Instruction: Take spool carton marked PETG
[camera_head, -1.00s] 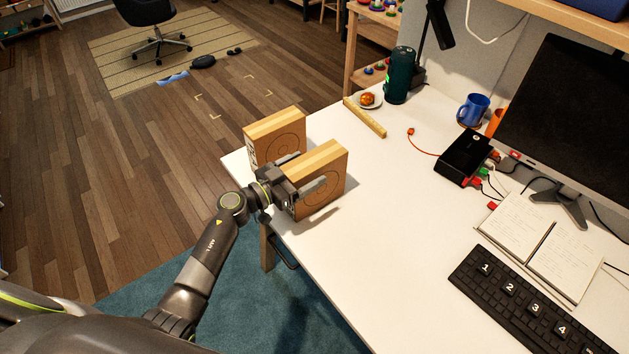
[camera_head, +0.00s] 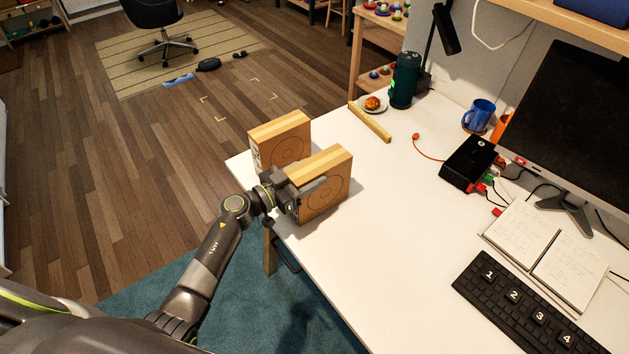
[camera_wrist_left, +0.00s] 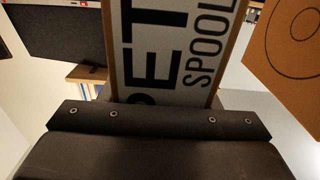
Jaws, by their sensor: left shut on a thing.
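The spool carton marked PETG (camera_head: 325,187) is a flat brown box with a striped top edge and a ring drawn on its side. It stands upright at the desk's near left part. In the left wrist view its white label (camera_wrist_left: 175,50) fills the middle, with "PET" and "SPOOL" readable. My left gripper (camera_head: 303,190) is shut on this carton from its left end. A second, similar carton (camera_head: 282,143) stands just behind it at the desk's left edge; its ringed side also shows in the left wrist view (camera_wrist_left: 290,45). My right gripper is not in view.
The white desk (camera_head: 390,220) is clear to the right of the cartons. A black box (camera_head: 467,163), keyboard (camera_head: 515,305), notebook (camera_head: 550,250) and monitor (camera_head: 572,125) are on the right.

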